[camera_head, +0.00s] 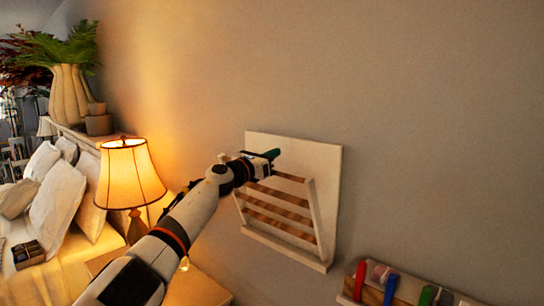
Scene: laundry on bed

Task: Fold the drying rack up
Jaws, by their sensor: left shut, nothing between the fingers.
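The drying rack (328,185) is mounted on the wall: a white back panel with a white frame and several wooden bars. My left gripper (272,155) is shut and empty, at the rack's upper left in front of the panel. My arm hides the frame's upper left corner. I cannot tell whether the gripper touches the rack. My right gripper is not in view.
A lit lamp (130,175) stands on a bedside table (195,290) at left, close to my arm. A bed with pillows (58,205) is farther left. A shelf (405,290) with colourful items sits at the lower right. The wall to the right of the rack is bare.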

